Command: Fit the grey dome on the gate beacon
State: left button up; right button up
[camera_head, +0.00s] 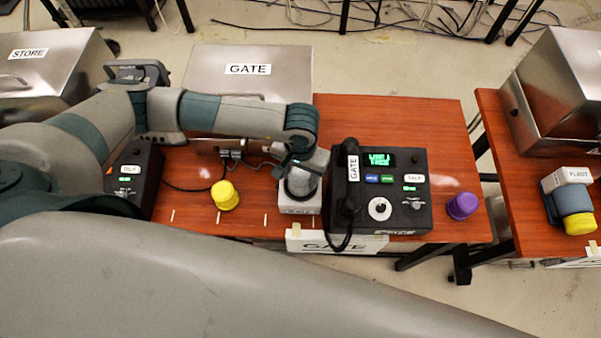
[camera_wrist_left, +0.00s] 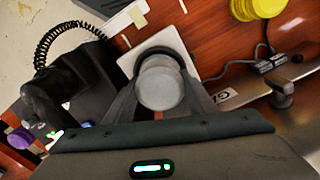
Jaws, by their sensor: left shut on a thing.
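The grey dome (camera_wrist_left: 160,88) is between the fingers of my left gripper (camera_head: 302,176), which is shut on it. In the wrist view the dome lies in line with the gate beacon's pale square base (camera_wrist_left: 207,58), with a dark ring around its far side. In the head view the gate beacon (camera_head: 299,207) stands just left of the gate phone, directly under the gripper. The gripper and dome cover the beacon's top. I cannot tell whether the dome touches or sits on it. My right gripper is not in view.
The gate phone (camera_head: 407,217) with its corded handset (camera_head: 352,180) stands close to the right of the beacon. A yellow dome (camera_head: 225,195) is to the left and a purple dome (camera_head: 462,206) near the table's right end. A metal GATE box (camera_head: 285,62) stands behind.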

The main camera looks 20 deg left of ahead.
aim_at(300, 173)
pick_arm(q)
jog(key=shift+f, duration=0.15)
jog(key=shift+f, duration=0.15)
jog(key=o, duration=1.1)
jog(key=shift+c, duration=0.2)
jog(key=shift+r, duration=0.25)
notch_tip(300, 173, up, 11)
jog(key=b, duration=0.5)
jog(key=shift+r, duration=0.4)
